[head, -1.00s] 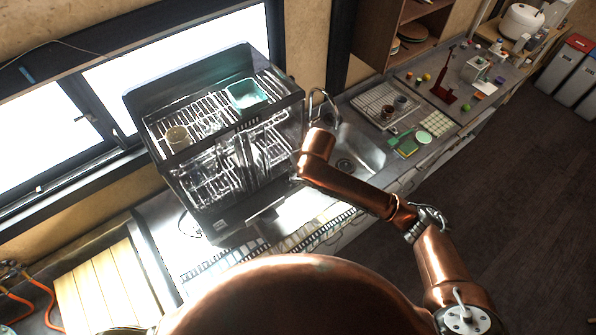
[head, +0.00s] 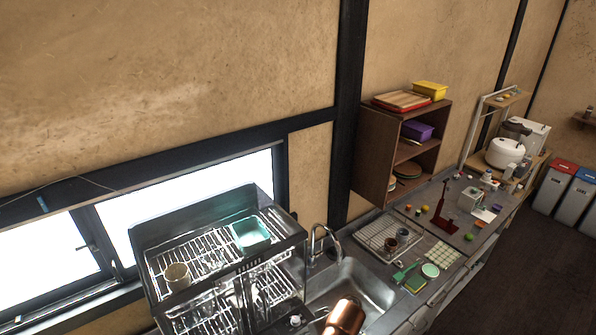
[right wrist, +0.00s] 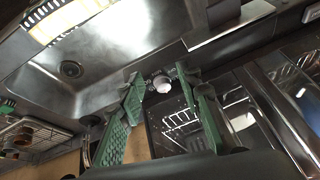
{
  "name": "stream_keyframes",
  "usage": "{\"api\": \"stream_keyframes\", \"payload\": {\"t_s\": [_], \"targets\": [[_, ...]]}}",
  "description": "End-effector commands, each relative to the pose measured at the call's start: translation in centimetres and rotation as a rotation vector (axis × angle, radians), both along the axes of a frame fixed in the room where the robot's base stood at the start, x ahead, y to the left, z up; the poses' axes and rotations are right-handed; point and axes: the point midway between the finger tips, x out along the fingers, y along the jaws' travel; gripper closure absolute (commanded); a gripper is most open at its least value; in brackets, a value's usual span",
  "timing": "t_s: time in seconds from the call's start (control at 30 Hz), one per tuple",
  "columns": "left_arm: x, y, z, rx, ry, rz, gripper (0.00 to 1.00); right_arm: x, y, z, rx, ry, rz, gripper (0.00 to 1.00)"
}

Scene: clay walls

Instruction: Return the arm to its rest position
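My right gripper (right wrist: 160,78), with green finger pads, shows in the right wrist view with its fingers spread apart and nothing clearly held. A small white round part (right wrist: 161,84) shows in the gap between the fingertips; I cannot tell how far beyond them it is. In the head view only a copper part of my right arm (head: 345,317) shows at the bottom edge, over the front of the sink; the right gripper is out of that view. My left gripper is in neither current view.
An open dishwasher-like rack unit (head: 290,232) holds a teal container (head: 251,235) and a cup (head: 178,276). Beside it are the sink (head: 372,287), tap (head: 318,236) and a drying tray (head: 372,234) with cups.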

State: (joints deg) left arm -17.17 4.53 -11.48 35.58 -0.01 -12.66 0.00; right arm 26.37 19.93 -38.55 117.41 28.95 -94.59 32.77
Motion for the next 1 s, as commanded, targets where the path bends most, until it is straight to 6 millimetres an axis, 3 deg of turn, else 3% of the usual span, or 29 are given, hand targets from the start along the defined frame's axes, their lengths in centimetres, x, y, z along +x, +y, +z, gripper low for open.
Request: {"api": "stream_keyframes", "payload": {"t_s": [0.03, 0.27, 0.5, 0.7, 1.0], "targets": [[0.0, 0.0, 0.0, 0.0, 0.0, 0.0, 1.0, -1.4, -1.1, -1.2, 0.026, 0.009, -0.019, 0.68], [0.0, 0.0, 0.0, 0.0, 0.0, 0.0, 1.0, -6.7, -8.4, -5.0, 0.063, -0.003, -0.133, 0.68], [0.0, 0.0, 0.0, 0.0, -0.001, 0.0, 1.0, -14.5, -18.5, -8.4, -0.012, 0.004, -0.29, 0.68], [0.0, 0.0, 0.0, 0.0, 0.0, 0.0, 1.0, -20.1, -24.6, -9.6, -0.1, 0.023, -0.374, 0.68], [-0.1, 0.0, 0.0, 0.0, 0.0, 0.001, 1.0, -27.3, -30.8, -9.8, -0.22, 0.062, -0.454, 0.68]]}}
